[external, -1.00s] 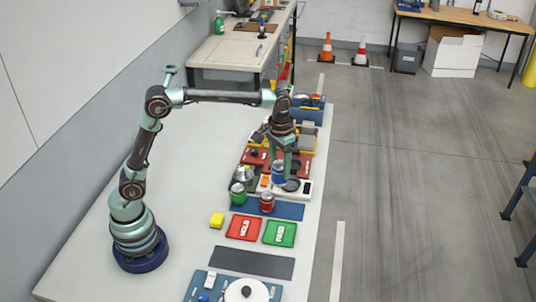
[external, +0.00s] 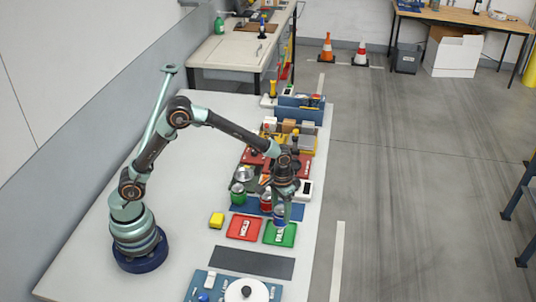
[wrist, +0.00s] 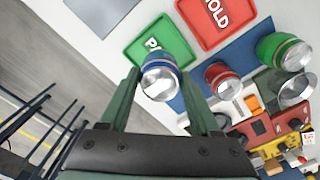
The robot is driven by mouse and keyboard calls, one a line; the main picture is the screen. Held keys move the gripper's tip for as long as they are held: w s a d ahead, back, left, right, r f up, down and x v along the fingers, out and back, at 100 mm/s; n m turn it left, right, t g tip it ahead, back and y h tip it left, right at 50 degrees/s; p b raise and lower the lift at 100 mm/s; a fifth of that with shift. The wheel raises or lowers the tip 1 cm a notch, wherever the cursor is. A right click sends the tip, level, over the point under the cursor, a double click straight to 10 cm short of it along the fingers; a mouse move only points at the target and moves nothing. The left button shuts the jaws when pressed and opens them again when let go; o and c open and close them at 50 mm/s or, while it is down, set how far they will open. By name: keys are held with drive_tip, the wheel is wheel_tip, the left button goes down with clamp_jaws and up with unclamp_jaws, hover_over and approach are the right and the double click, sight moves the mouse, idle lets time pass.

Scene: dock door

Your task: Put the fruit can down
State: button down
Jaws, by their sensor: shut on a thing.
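A blue can with a silver end (external: 280,216), which I take for the fruit can, is between the fingers of my gripper (external: 282,208). In the wrist view the can (wrist: 160,79) sits between both green fingers (wrist: 157,82), its metal end facing the camera. My gripper is shut on it. The can appears over the far part of the green tray (external: 271,240) with white lettering, which also shows in the wrist view (wrist: 179,50). I cannot tell whether the can touches the tray.
A red HOLD tray (external: 243,228) lies left of the green one. A red can (external: 266,201) and a green can (external: 238,194) stand on a blue mat (external: 240,209). A dark mat (external: 252,263) nearer is bare.

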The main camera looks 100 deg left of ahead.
sight(281, 219)
drive_tip(key=shift+f, duration=2.15)
drive_tip(key=shift+f, duration=0.15)
drive_tip(key=shift+c, duration=0.6)
unclamp_jaws()
wheel_tip(281, 219, up, 12)
drive_tip(key=shift+r, duration=0.1)
drive_tip(key=s+d+r+m+t, duration=0.2)
drive_tip(key=s+d+r+m, duration=0.2)
drive_tip(key=s+d, duration=0.2)
drive_tip(key=s+d+r+m+t, duration=0.3)
drive_tip(key=s+d, duration=0.4)
drive_tip(key=d, duration=0.4)
drive_tip(key=shift+s+r+m+t, duration=0.3)
drive_tip(key=shift+r+m, duration=0.45)
drive_tip(key=shift+m, duration=0.25)
